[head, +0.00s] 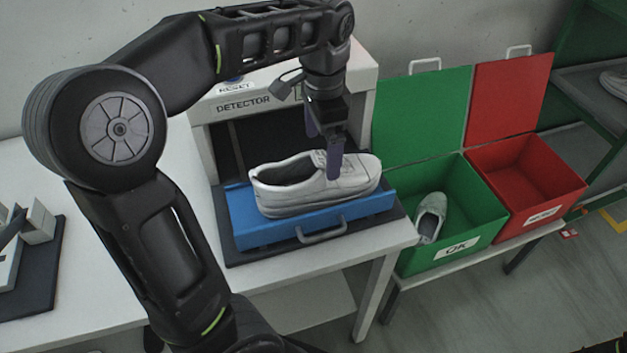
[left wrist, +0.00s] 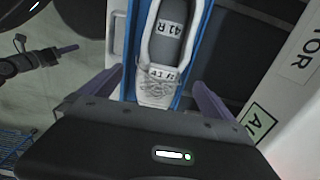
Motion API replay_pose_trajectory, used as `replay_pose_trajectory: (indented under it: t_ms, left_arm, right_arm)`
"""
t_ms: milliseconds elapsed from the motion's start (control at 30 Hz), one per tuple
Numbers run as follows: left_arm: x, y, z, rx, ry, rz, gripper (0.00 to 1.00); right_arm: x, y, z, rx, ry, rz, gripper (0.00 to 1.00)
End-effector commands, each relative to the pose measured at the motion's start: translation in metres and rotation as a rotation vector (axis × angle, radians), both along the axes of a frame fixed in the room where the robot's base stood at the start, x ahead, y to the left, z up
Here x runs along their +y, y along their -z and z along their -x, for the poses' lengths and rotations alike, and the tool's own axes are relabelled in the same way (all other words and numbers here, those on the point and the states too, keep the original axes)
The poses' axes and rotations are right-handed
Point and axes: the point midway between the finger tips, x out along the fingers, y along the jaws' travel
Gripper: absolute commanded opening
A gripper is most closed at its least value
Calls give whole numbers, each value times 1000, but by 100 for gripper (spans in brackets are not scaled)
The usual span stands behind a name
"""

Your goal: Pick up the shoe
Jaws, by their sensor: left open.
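A white shoe (head: 290,190) lies on the blue tray (head: 248,236) of the detector, its toe toward the right in the head view. In the left wrist view the shoe (left wrist: 158,92) shows from above, with "41 R" on its insole. My left gripper (head: 322,150) points down over the front half of the shoe. It is open, with one finger on the near side of the shoe and the other on the far side. In the left wrist view the fingers of my left gripper (left wrist: 160,100) stand apart on either side of the shoe.
The detector (head: 240,104) stands behind the tray on the white table (head: 350,243). A green OK bin (head: 470,205) with a shoe (head: 430,217) inside and a red bin (head: 545,170) stand to the right, lids open. A dark stand (head: 35,275) is at the left.

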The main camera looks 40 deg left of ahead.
Motion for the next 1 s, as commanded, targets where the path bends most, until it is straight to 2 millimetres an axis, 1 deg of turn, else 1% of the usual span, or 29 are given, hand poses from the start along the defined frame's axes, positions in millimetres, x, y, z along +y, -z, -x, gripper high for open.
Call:
replay_pose_trajectory:
  t_ms: [67, 300, 667, 767, 900, 1000]
  left_arm:
    - [0, 2, 0, 1, -1, 0, 100]
    - [1, 24, 0, 2, -1, 0, 100]
    - [1, 28, 0, 1, -2, -1, 100]
    - [1, 37, 1, 4, -2, 0, 100]
    - [3, 57, 1, 4, -2, -1, 100]
    - [2, 71, 1, 4, -2, 0, 100]
  right_arm:
    - [0, 0, 0, 0, -1, 0, 36]
    - [1, -1, 0, 0, -1, 0, 36]
    - [1, -2, 0, 1, -1, 0, 36]
    - [0, -5, 0, 1, -1, 0, 36]
    - [0, -10, 1, 3, -1, 2, 36]
    - [0, -10, 1, 3, -1, 2, 36]
